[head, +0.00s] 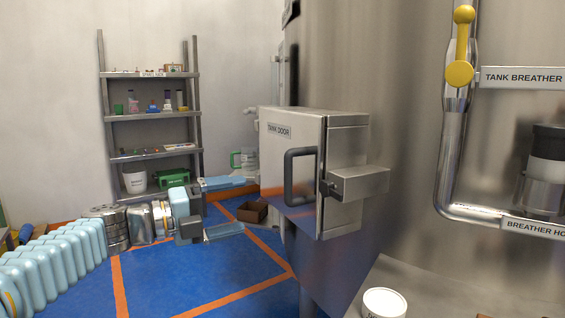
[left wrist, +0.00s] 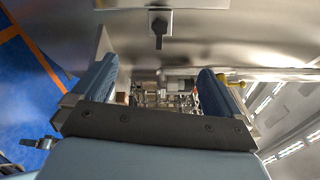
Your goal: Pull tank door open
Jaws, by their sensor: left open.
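The tank door (head: 280,152) is a grey metal panel labelled TANK DOOR, on a box that stands out from the large steel tank. It looks closed. A dark U-shaped handle (head: 290,178) is upright near its right edge. A latch block (head: 358,184) sits to the right of the handle. My left gripper (head: 242,204) is open and empty, left of the handle and apart from it in the head view. Its two blue fingers point right. In the left wrist view the open gripper (left wrist: 157,68) has nothing between its fingers. My right gripper is not in view.
A shelf rack (head: 150,115) with bottles and tubs stands at the back wall. A brown box (head: 252,211) is on the blue floor behind the gripper. A yellow-handled breather pipe (head: 450,150) is on the right.

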